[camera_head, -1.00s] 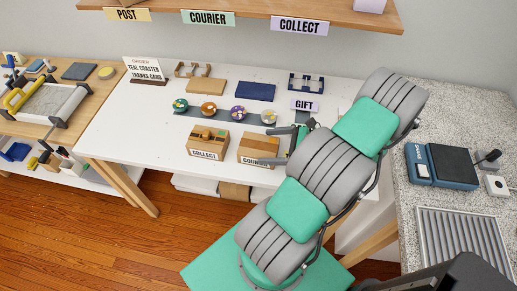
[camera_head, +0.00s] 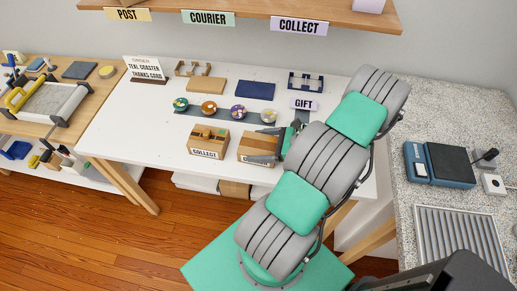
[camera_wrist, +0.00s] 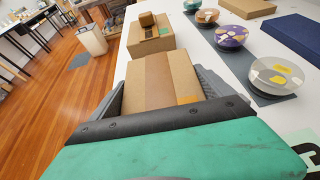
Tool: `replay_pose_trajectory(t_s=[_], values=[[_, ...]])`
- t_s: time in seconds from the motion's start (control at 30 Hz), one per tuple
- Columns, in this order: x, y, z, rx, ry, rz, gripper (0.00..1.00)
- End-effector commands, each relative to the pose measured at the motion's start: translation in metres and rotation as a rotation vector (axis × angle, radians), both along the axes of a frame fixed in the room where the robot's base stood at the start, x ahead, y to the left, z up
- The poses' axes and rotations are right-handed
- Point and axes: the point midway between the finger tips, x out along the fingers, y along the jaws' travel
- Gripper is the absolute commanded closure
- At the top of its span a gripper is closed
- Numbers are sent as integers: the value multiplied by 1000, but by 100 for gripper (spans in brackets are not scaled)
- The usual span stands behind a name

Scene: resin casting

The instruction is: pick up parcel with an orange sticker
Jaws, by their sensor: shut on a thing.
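A brown cardboard parcel (camera_head: 250,145) stands on the white table, right of another parcel. In the wrist view the same parcel (camera_wrist: 158,78) shows an orange sticker (camera_wrist: 188,100) near its lower right corner. My gripper (camera_head: 264,146) is shut on this parcel, with one dark finger on each side of it in the wrist view (camera_wrist: 160,88). The parcel appears to rest on the table still.
A second parcel (camera_head: 208,144) with a COLLECT label stands close on the left. Several round coasters (camera_head: 208,108) lie on a grey strip behind. A GIFT sign (camera_head: 304,104) and a navy slab (camera_head: 255,91) are farther back. The table's front left is clear.

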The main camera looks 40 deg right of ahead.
Motion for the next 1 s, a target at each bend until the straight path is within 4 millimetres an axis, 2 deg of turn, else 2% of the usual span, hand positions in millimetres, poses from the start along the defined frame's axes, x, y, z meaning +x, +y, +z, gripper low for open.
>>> replay_pose_trajectory(t_s=[0.03, 0.27, 0.63, 0.8, 0.87, 1.0], values=[[0, 0, 0, 0, 0, 0, 46], [0, 0, 0, 1, -1, 0, 65], [0, -1, 8, -3, -2, 0, 66], [0, 0, 36, -6, -1, 0, 66], [2, 12, 48, -4, -1, 1, 66], [6, 43, 85, -6, -3, 3, 66]])
